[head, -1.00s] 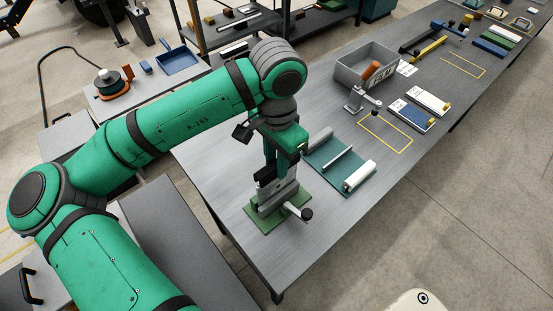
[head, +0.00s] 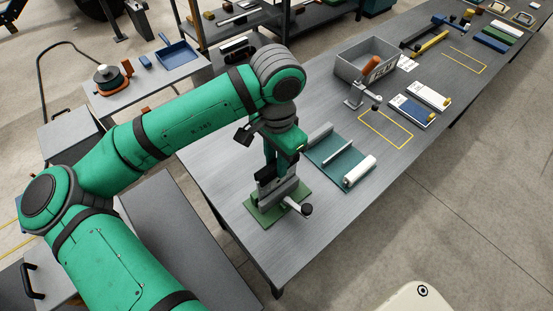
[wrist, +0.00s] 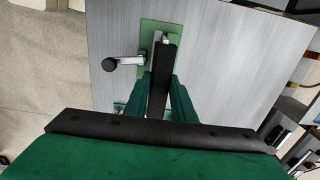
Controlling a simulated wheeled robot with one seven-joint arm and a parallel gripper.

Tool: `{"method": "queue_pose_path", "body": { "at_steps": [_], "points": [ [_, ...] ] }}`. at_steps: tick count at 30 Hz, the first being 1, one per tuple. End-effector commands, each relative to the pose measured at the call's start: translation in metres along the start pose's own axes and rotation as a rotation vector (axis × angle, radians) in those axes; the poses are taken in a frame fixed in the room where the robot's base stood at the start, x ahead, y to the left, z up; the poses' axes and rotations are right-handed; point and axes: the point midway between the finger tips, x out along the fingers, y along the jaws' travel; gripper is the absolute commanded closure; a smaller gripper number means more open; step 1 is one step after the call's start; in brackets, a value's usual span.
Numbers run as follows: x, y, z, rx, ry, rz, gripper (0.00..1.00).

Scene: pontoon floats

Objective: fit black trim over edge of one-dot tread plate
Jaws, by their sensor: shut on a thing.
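My gripper (head: 272,178) points down over a clamp fixture near the front left end of the long grey table. In the wrist view, its green fingers (wrist: 162,98) are shut on a long black strip, the trim (wrist: 160,75), which also shows in the head view (head: 265,172). A grey upright piece (head: 283,188) stands in the fixture under the gripper; I cannot tell whether it is the tread plate. No dot mark can be made out. The trim's far end overlaps the fixture in the wrist view; contact with an edge cannot be told.
The fixture's green base (head: 258,212) has a lever with a black knob (head: 307,209) sticking out. Beside it lies a teal tray (head: 330,158) with pale rollers. A grey bin (head: 352,65), a small stand (head: 360,95) and labelled blocks (head: 410,110) are farther along. Yellow outlines (head: 386,130) mark bare table.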

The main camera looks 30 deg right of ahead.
Motion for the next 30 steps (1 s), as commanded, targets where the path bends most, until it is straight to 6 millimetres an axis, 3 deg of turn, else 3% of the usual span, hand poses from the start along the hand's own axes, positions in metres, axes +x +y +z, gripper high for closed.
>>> {"method": "queue_pose_path", "body": {
  "at_steps": [13,14,16,26,30],
  "points": [
    [0.009,0.000,0.000,0.000,0.001,0.000,1.00],
    [0.009,0.000,0.000,0.000,0.001,0.000,0.72],
    [0.009,0.000,0.000,0.000,0.001,0.000,0.55],
    [0.008,0.000,0.000,0.000,0.000,0.000,0.55],
    [-0.004,0.000,-0.001,0.001,0.002,-0.001,0.55]
  ]
}}
